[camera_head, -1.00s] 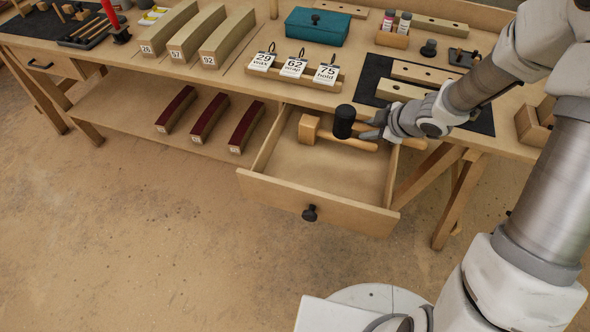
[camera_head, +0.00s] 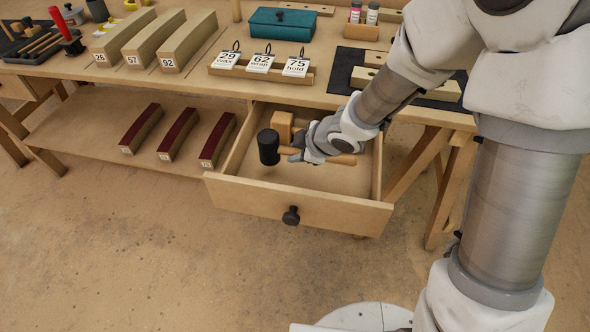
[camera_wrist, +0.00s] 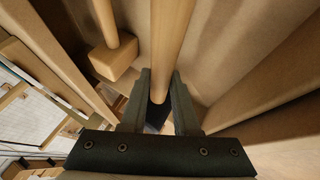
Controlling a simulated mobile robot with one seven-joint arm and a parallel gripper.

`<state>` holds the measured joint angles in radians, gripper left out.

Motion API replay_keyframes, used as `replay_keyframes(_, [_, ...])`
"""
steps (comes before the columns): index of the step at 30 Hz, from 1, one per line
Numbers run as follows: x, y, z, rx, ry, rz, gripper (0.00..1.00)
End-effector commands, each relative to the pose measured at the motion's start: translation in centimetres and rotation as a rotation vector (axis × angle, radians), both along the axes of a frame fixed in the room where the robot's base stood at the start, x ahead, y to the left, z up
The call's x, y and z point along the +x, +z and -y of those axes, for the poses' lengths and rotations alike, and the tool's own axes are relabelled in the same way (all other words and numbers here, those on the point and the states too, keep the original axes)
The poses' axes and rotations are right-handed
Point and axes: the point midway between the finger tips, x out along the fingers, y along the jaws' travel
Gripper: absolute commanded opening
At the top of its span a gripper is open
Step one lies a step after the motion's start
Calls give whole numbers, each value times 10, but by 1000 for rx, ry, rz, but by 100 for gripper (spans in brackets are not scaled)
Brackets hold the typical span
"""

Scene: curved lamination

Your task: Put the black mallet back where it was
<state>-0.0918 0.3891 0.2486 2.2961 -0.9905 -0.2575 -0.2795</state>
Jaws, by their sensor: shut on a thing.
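The black mallet (camera_head: 268,147) has a black cylindrical head and a pale wooden handle. My gripper (camera_head: 297,154) is shut on its handle near the head, inside the open drawer's outline. In the wrist view the handle (camera_wrist: 174,40) runs between my two fingers (camera_wrist: 160,88), and the dark head is partly hidden below them. The open drawer (camera_head: 250,195) holds a wooden mallet (camera_head: 283,125), whose block head (camera_wrist: 114,60) lies beside the held handle in the wrist view. I cannot tell whether the black mallet touches the drawer floor.
Drawer walls surround my gripper closely, and the bench top (camera_head: 330,99) overhangs behind. A rack of numbered cards (camera_head: 262,65) and a teal box (camera_head: 283,24) stand on the bench. Red-topped curved blocks (camera_head: 178,135) lie on the shelf to the left. The drawer's front floor is clear.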

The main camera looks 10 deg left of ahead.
Motion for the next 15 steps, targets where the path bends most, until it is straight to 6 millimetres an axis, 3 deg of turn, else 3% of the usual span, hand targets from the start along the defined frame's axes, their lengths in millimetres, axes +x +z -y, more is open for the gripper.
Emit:
replay_keyframes(5, [-1,-6,-3,1,1,1,0])
replay_keyframes(15, [-1,-42,-2,0,0,0,0])
